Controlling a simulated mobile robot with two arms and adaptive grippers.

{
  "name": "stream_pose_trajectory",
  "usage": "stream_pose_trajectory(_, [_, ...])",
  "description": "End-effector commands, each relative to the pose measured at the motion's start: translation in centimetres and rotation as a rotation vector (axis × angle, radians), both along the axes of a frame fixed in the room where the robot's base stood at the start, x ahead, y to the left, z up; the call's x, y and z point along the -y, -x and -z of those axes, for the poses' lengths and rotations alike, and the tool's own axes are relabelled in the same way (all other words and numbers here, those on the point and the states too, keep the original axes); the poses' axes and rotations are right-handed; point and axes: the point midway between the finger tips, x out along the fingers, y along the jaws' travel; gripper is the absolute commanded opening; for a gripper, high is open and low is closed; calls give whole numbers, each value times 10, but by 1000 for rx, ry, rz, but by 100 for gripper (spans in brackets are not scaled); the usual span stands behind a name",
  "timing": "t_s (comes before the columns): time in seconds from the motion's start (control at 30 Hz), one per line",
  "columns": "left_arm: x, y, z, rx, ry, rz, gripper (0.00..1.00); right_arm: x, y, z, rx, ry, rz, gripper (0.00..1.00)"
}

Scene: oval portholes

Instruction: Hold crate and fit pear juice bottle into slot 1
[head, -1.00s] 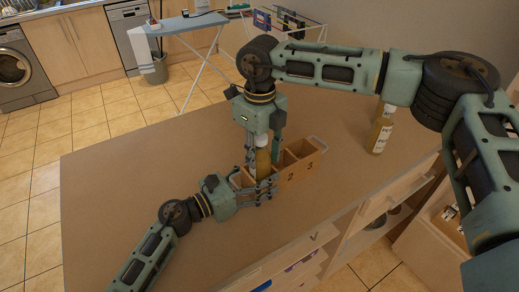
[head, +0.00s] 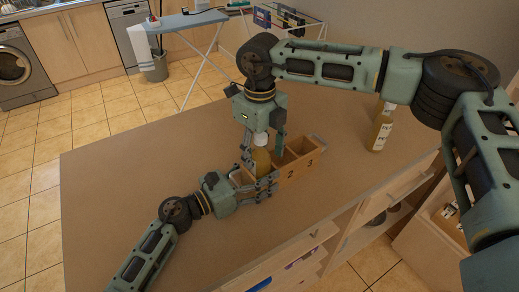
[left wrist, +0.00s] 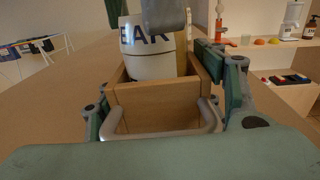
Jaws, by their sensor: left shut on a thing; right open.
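The wooden crate (head: 301,166) with a row of compartments stands on the table. My left gripper (head: 267,187) is shut on its near-left end; the end wall and handle show between its fingers in the left wrist view (left wrist: 155,108). My right gripper (head: 263,153) is open around the bottle's upper part, pointing down.
Another yellowish bottle (head: 381,128) with a label stands on the table to the right, close to my right arm. The other visible crate compartments look empty. The table (head: 110,195) is clear on the left. Open shelves (head: 345,235) lie below its front edge.

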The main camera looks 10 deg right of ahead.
Motion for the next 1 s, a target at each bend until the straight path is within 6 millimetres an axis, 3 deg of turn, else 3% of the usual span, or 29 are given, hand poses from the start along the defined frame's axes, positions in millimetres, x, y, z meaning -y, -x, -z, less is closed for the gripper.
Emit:
stream_pose_trajectory(0.17, [0, 1, 1, 0, -1, 2, 20, -1, -2, -26, 7, -2, 0, 55])
stream_pose_trajectory(0.4, [0, 1, 1, 0, -1, 2, 20, -1, -2, -78, 5, -3, 0, 55])
stream_pose_trajectory(0.6, [0, 1, 1, 0, -1, 2, 20, 0, -2, -108, 4, -2, 1, 55])
stream_pose_trajectory(1.0, [0, 1, 0, 0, -1, 2, 20, 0, -2, -119, 2, -2, -1, 55])
